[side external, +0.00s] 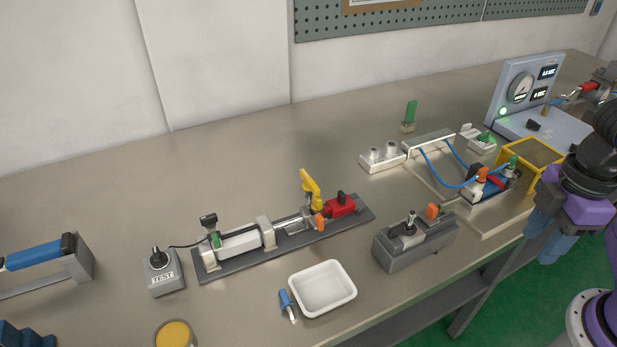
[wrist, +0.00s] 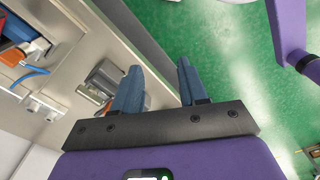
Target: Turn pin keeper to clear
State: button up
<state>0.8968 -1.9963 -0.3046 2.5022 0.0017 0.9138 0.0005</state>
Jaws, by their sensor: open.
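No part is labelled as the pin keeper, so I cannot tell which it is. A grey block (side external: 415,246) near the table's front edge carries an upright metal pin with a dark tip (side external: 410,222) and an orange knob (side external: 432,211). A long dark fixture (side external: 290,240) to its left has a yellow lever (side external: 310,187), a small orange part (side external: 319,221) and a red block (side external: 341,206). My gripper (side external: 547,242) is open and empty, off the table's front edge, right of the grey block. In the wrist view its blue fingers (wrist: 158,72) stand apart over the green floor.
A white tray (side external: 323,288) and a blue-handled tool (side external: 287,304) lie left of the grey block. A TEST switch box (side external: 162,271) stands further left. A blue-hosed unit (side external: 487,188), a yellow-rimmed bin (side external: 530,152) and a gauge panel (side external: 520,88) stand at the right.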

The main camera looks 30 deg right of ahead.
jog(key=shift+c, duration=0.4)
notch_tip(320, 180, up, 10)
jog(key=m, duration=1.3)
send_over(310, 179)
notch_tip(310, 179, down, 17)
jog(key=shift+f, duration=0.1)
grip_shut()
